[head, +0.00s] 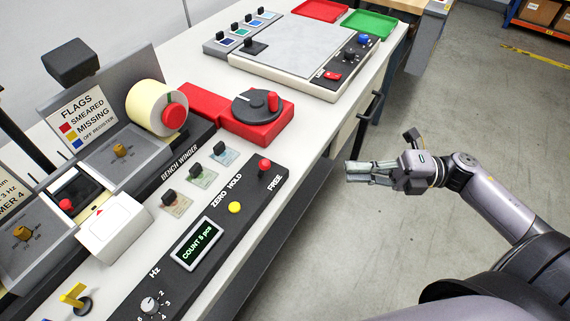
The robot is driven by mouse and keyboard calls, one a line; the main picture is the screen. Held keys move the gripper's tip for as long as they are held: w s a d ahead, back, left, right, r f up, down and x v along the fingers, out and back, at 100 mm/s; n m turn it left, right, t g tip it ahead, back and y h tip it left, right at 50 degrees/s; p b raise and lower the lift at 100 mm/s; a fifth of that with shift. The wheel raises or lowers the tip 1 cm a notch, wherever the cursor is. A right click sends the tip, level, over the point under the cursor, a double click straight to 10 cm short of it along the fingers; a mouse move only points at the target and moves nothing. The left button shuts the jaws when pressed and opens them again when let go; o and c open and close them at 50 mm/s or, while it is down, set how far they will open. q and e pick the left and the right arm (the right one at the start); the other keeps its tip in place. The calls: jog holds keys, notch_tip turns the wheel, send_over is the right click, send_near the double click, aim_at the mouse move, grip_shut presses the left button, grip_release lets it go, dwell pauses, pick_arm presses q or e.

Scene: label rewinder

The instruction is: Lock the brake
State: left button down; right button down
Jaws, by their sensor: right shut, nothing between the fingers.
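A small lever with a red knob (264,164) stands on the black front panel of the bench winder (250,190). The words HOLD and FREE are printed on either side of it; which one it is set to I cannot tell. My right gripper (349,172) is shut and empty. It is over the floor to the right of the bench, apart from the lever and the panel. My left gripper is out of view.
A red block with a black dial (257,117) and a cream label roll (150,105) sit behind the panel. A yellow button (235,207), count display (197,244) and Hz knob (150,305) are on the panel. A black drawer handle (371,106) juts from the bench front.

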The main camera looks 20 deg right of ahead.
jog(key=p, duration=0.4)
send_near(262, 168)
jog(key=x, duration=0.2)
jog(key=w+x, duration=0.1)
jog(key=x, duration=0.2)
jog(key=shift+d+f, duration=0.15)
jog(key=shift+f, duration=0.05)
jog(key=shift+w+a+f, duration=0.1)
jog(key=shift+a, duration=0.2)
